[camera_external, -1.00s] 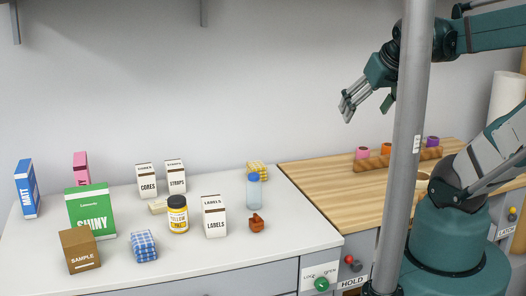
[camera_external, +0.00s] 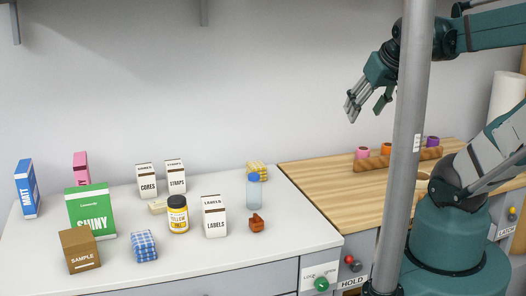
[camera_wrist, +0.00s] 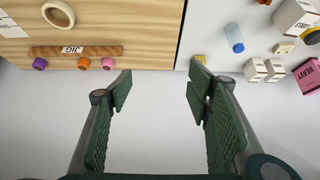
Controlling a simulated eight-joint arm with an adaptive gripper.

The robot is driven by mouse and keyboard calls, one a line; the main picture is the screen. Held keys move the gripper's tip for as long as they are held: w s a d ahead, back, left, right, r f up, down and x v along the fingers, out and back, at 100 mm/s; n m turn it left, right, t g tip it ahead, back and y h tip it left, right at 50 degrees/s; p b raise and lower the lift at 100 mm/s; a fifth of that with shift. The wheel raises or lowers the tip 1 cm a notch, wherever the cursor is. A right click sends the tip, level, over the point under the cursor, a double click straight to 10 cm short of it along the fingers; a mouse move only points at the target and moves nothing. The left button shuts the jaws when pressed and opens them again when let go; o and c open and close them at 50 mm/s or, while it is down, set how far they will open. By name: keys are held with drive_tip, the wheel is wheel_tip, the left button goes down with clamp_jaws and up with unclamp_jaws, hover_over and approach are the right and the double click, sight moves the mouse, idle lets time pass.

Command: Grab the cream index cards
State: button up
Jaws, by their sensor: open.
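A small cream block (camera_external: 158,206), which looks like the cream index cards, lies on the white counter behind and left of the yellow-labelled jar (camera_external: 178,214). The jar hides part of it. It also shows near the right edge of the wrist view as a small cream block (camera_wrist: 284,47). My gripper (camera_external: 366,107) is open and empty, high above the counters and far to the right of the cream block. In the wrist view my gripper (camera_wrist: 160,88) has its fingers spread wide with only bare wall between them.
CORES (camera_external: 147,181) and STRAPS (camera_external: 175,176) boxes stand behind the cream block. The LABELS box (camera_external: 214,217), a blue bottle (camera_external: 253,192) and an orange-brown object (camera_external: 256,223) stand to its right. A grey pole (camera_external: 411,150) rises before my arm.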

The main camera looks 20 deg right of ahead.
wheel_tip(320, 180, up, 5)
drive_tip(key=w+a+p, duration=0.2)
drive_tip(key=p, duration=0.2)
drive_tip(key=m+g+b, duration=0.5)
drive_tip(key=m+g, duration=0.2)
drive_tip(key=m, duration=0.9)
hover_over(160, 203)
drive_tip(key=shift+a+f, duration=0.1)
drive_tip(key=shift+f, duration=14.8)
drive_tip(key=shift+f, duration=1.3)
